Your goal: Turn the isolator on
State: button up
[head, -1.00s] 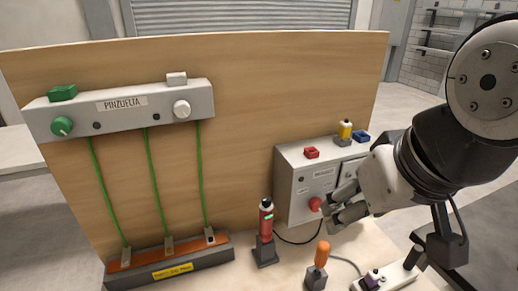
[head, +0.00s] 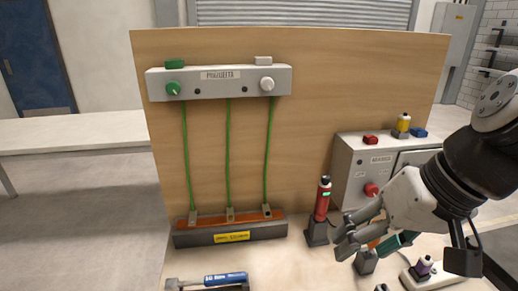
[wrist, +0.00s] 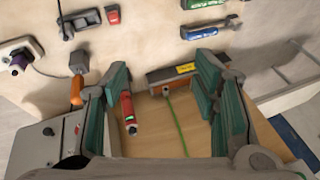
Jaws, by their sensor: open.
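A grey box (head: 350,165) stands on the bench at the right, against the wooden board. Its front carries a red round knob (head: 371,190) and a small label too small to read. I cannot tell for sure that this knob is the isolator. A long grey unit labelled PINZUELTA (head: 215,88) is fixed high on the board, with a green knob (head: 173,88) and a white knob (head: 267,84). My gripper (head: 345,240) is open and empty, in front of and below the red knob, apart from it. Its spread fingers also show in the wrist view (wrist: 160,75).
A red torch-like tool (head: 323,200) stands upright in a holder left of my gripper. An orange-handled tool (wrist: 76,92), a power strip (head: 430,275) and a blue-handled tool (head: 225,279) are close by. Three green cables run down to an orange-topped block (head: 230,235).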

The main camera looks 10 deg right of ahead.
jog(key=w+d+f+m+t+y+b, duration=0.2)
jog(key=w+d+f+y+b, duration=0.1)
jog(key=w+f+b, duration=0.3)
jog(key=m+t+h+b, duration=0.3)
jog(key=m+t+b, duration=0.1)
jog(key=t+b, duration=0.45)
send_near(374, 192)
jog(key=shift+t, duration=0.25)
jog(key=x, duration=0.9)
jog(key=shift+s+a+f, duration=0.1)
jog(key=shift+f, duration=0.15)
jog(key=c, duration=1.2)
